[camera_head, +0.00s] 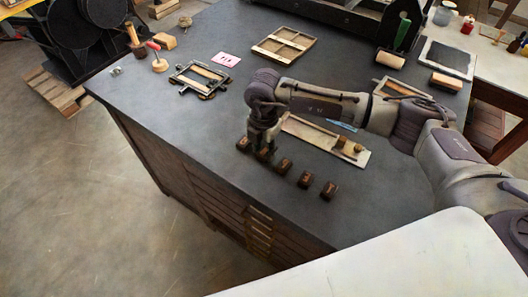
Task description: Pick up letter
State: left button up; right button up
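Several small dark letter blocks stand in a row near the front edge of the dark worktop (215,150). Three show clearly to the right of my gripper: one block (284,166), another (305,180) and the rightmost (329,190). The leftmost block (243,144) shows just left of the fingers. My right gripper (264,150) points down over the left part of the row, at the second block from the left. The fingers partly cover that block, and I cannot tell whether they touch or grip it. My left gripper is out of view.
A pale composing tray (325,142) lies behind the row, partly under my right arm. The worktop left of the row is clear.

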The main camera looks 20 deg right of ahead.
jog(key=c, duration=0.3)
jog(key=shift+r, duration=0.1)
